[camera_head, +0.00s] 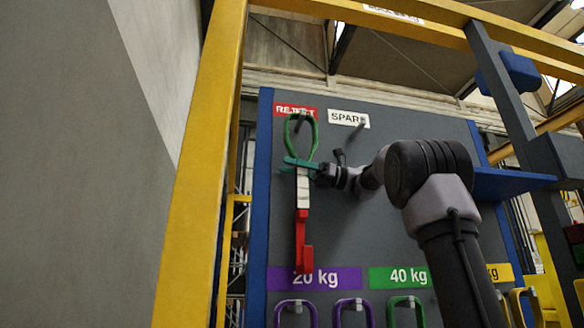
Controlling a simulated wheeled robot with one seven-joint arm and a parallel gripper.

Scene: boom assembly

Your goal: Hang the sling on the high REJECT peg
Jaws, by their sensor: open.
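The sling hangs below the red REJECT label (296,111) on the grey board. It has a green loop (315,135) at the top, a white section (302,190) below it and a red hook-like end (302,240) at the bottom. The loop's top is at the REJECT peg (298,124) and seems to hang around it; the exact contact is too small to tell. My gripper (298,163), with teal fingers, is open at the lower end of the green loop. The fingers partly cover the sling there.
A bare peg (359,127) sits by the SPARE label (348,119). Lower down are the 20 kg label (314,280) and 40 kg label (399,277), with purple and green loops below. A yellow post (205,170) stands left of the board, a blue shelf (510,181) at right.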

